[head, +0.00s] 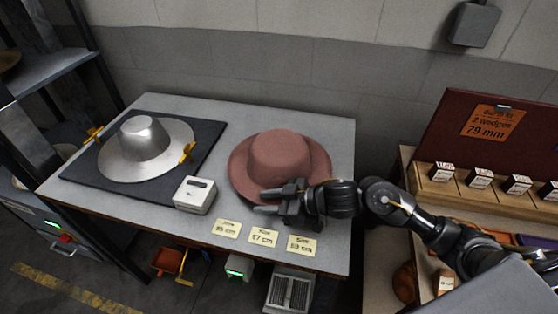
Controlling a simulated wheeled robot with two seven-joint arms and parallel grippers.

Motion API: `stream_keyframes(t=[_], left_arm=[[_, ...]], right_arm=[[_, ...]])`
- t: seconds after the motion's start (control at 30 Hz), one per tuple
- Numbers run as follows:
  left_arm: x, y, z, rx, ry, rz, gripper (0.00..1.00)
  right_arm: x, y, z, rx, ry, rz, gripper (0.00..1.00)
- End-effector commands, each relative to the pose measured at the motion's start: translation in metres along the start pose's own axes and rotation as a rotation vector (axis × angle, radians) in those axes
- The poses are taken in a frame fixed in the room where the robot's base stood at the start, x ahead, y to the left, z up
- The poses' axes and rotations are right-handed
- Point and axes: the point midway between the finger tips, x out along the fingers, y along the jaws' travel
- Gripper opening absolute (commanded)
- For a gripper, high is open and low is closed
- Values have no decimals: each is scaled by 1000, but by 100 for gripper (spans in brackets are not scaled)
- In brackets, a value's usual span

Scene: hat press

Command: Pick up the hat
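A dusky pink felt hat (277,154) with a wide round brim lies crown up on the grey table (232,115). My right gripper (266,202) reaches in from the right at the hat's front brim. Its two fingers point left and stand apart, one near the brim's front edge and one nearer to me. I cannot tell whether the brim lies between them or whether they touch it. The fingers hide a small part of the front brim. My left gripper is not in view.
A metal hat form (145,140) with orange clamps sits on a dark mat (85,173) at left. A white box (195,195) and several yellow size cards (263,237) lie near the front edge. A wooden rack (450,192) stands at right.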

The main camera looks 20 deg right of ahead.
Motion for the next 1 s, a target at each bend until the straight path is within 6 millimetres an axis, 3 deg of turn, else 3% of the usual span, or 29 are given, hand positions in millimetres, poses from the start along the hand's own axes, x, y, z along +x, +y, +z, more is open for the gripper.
stream_keyframes(t=[0.17,0.47,0.8,1.0], left_arm=[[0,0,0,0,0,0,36],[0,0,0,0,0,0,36],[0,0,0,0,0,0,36],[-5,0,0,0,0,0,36]], right_arm=[[0,0,0,0,0,1,36],[0,0,0,-1,0,1,0],[-1,0,-3,-2,2,1,0],[-13,1,-31,-7,4,3,0]])
